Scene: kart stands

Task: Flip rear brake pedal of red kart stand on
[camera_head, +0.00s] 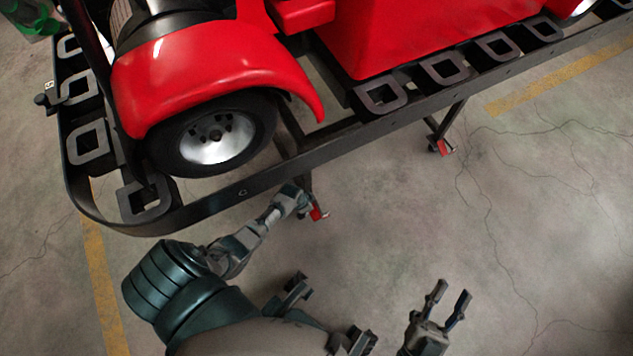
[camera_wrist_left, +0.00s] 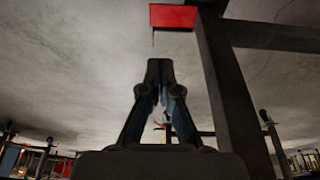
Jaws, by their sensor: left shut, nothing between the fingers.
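The red kart (camera_head: 215,70) sits on a black stand (camera_head: 240,187) with a metal frame and legs. A small red brake pedal (camera_head: 318,214) shows low by the nearer leg. A second red pedal (camera_head: 445,147) is by the leg farther right. My left gripper (camera_head: 303,202) is beside the nearer pedal, its tips partly hidden against the leg. In the left wrist view, the left gripper (camera_wrist_left: 160,68) is shut and empty, with a red pedal (camera_wrist_left: 173,16) just beyond its tips and the dark leg (camera_wrist_left: 222,90) to its right. My right gripper (camera_head: 448,303) is open and empty over the floor.
The stand's long side rail (camera_head: 430,103) runs above both pedals. The concrete floor (camera_head: 400,220) between the stand and my right gripper is clear. Other stands (camera_wrist_left: 45,160) show far off in the left wrist view. A green object (camera_head: 30,18) is at the top left.

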